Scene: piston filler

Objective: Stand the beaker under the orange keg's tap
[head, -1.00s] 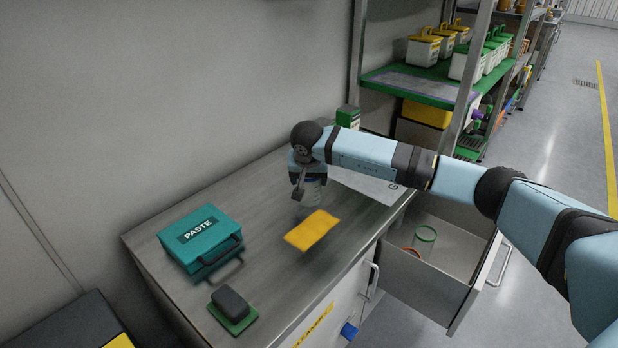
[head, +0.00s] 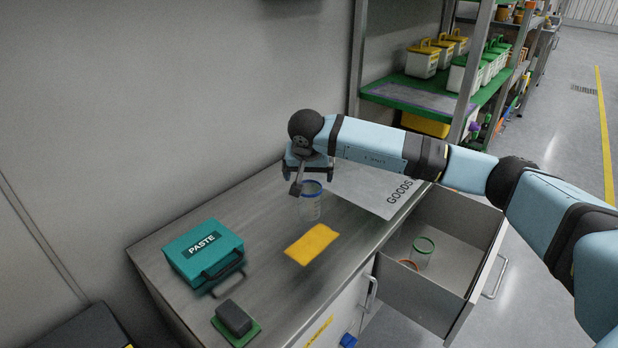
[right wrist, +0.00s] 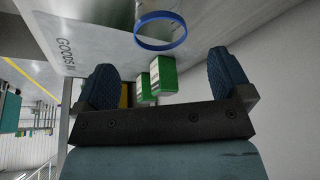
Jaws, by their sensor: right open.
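A clear beaker with a blue rim (head: 310,208) stands upright on the grey bench top. In the right wrist view its blue rim (right wrist: 160,47) lies beyond my fingers. My right gripper (head: 312,180) is open above the beaker, apart from it, with nothing between its fingers; both dark fingers show spread in the right wrist view (right wrist: 162,72). A second clear beaker with a green rim (head: 424,252) stands in the open drawer. No orange keg or tap shows in these views. My left gripper is out of view.
A yellow cloth (head: 312,244) lies in front of the blue-rimmed beaker. A teal PASTE case (head: 203,258) and a dark block on a green pad (head: 234,320) are at the left. The drawer (head: 425,296) sticks out on the right. Shelves with lidded tubs (head: 422,60) stand behind.

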